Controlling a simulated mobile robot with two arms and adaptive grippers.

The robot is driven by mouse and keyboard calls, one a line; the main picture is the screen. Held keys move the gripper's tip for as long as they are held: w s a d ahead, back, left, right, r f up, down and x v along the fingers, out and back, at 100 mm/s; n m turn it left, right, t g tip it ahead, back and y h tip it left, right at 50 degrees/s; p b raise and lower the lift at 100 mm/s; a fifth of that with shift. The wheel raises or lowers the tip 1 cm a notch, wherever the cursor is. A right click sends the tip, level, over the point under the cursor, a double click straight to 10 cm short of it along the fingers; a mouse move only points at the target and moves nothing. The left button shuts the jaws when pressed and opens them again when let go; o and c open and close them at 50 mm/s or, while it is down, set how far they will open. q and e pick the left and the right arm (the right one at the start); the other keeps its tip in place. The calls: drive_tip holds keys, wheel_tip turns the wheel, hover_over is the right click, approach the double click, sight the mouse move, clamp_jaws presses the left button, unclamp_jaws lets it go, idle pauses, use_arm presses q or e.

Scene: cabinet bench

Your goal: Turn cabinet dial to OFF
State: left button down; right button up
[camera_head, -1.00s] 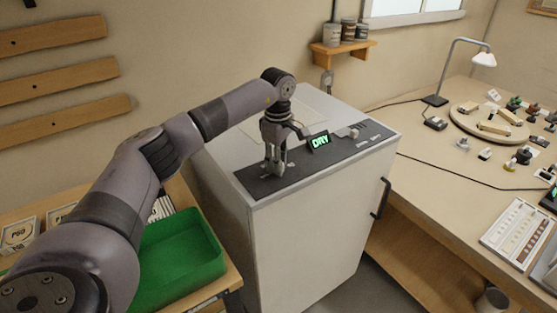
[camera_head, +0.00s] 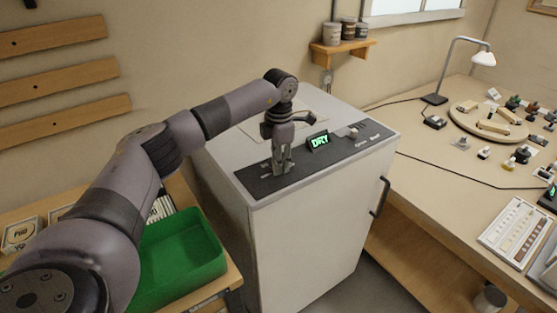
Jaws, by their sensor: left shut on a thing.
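The white cabinet (camera_head: 310,225) stands in the middle, with a dark control panel (camera_head: 340,151) along its top front edge. A small display (camera_head: 319,141) on the panel glows green and reads DRY. A small light knob (camera_head: 353,132) sits right of the display. My left gripper (camera_head: 283,168) points down at the panel's left end, its fingers shut on the cabinet dial, which they mostly hide. The dial's pointer position cannot be made out. My right gripper is not in view.
A green tray (camera_head: 180,262) lies on a wooden bench left of the cabinet. A workbench (camera_head: 450,160) with a lamp (camera_head: 470,60), a round board and small items stands at right. A dark handle (camera_head: 381,198) juts from the cabinet's right side.

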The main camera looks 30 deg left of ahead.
use_arm(q)
drive_tip(key=n, duration=0.3)
drive_tip(key=shift+n, duration=0.3)
drive_tip(key=shift+n+p, duration=0.35)
drive_tip(key=shift+n, duration=1.45)
drive_tip(key=c, duration=1.3)
unclamp_jaws()
drive_tip(key=shift+r, duration=0.1)
wheel_tip(320, 180, up, 12)
